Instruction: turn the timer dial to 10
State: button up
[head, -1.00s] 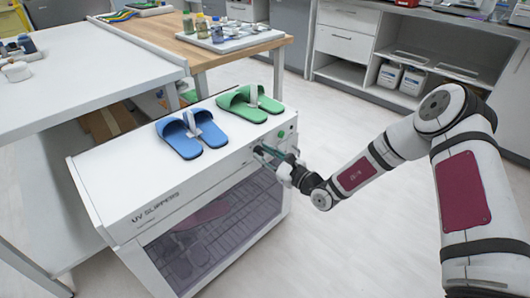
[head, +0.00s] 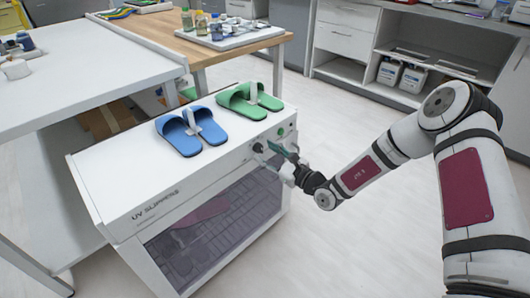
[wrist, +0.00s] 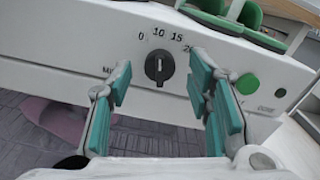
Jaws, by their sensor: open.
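The timer dial (wrist: 159,67) is a dark round knob with an upright grip bar on the white front panel of the UV slipper cabinet (head: 148,203). Printed marks 0, 10, 15 and 20 run over its top, with 10 about straight above it. The bar stands roughly vertical; which end is the pointer is hard to tell. My gripper (head: 284,160) is open and empty, just off the panel. In the wrist view the dial shows between its teal fingertips, with gaps on both sides. In the head view the dial (head: 258,147) shows left of the fingers.
A green button (wrist: 247,84) sits right of the dial, partly near my right finger. Blue slippers (head: 191,130) and green slippers (head: 249,100) lie on the cabinet top. A tinted window (head: 215,235) fills the front below the panel. The floor to the right is clear.

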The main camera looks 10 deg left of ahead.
jog(key=v, duration=1.1)
jog(key=shift+a, duration=0.1)
